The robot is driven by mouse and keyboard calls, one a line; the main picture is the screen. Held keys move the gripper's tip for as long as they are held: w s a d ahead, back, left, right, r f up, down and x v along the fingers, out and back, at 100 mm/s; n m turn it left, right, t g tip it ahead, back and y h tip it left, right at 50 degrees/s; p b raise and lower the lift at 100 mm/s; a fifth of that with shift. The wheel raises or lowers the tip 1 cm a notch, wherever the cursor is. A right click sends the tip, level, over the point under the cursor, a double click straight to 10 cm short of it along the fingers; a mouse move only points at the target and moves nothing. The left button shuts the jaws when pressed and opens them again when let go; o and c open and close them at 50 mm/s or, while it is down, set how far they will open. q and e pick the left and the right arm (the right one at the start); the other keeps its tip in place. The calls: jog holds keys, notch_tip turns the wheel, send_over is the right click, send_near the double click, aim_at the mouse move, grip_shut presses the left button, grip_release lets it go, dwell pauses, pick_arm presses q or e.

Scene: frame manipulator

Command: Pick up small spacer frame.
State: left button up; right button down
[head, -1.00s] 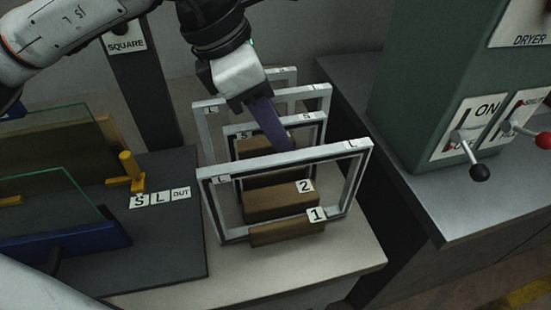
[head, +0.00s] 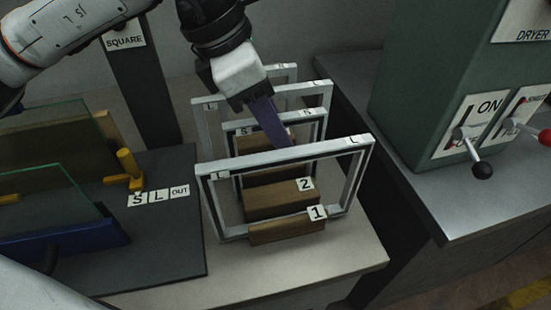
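The small spacer frame (head: 316,128), marked S at its top corners, stands upright in the rack behind the front large frame. My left gripper (head: 277,132) comes down from above with its purple finger at the middle of the small frame's top bar. The finger hides part of that bar. Only one finger shows clearly, so I cannot tell whether it is open or shut, or whether it touches the bar. My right gripper is not in view.
A large frame (head: 287,157) marked L stands close in front, another large frame (head: 318,90) behind. Wooden blocks (head: 280,200) hold the frames. Left is a dark board (head: 165,235) with glass panes (head: 50,190); right is the green dryer (head: 430,80) with levers.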

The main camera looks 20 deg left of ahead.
pick_arm(q)
grip_shut()
dwell(0.4)
jog(key=shift+r, duration=0.1)
notch_tip(320, 180, up, 10)
jog(key=shift+r+p, duration=0.15)
jog(key=shift+p, duration=0.4)
jog(key=shift+r, duration=0.1)
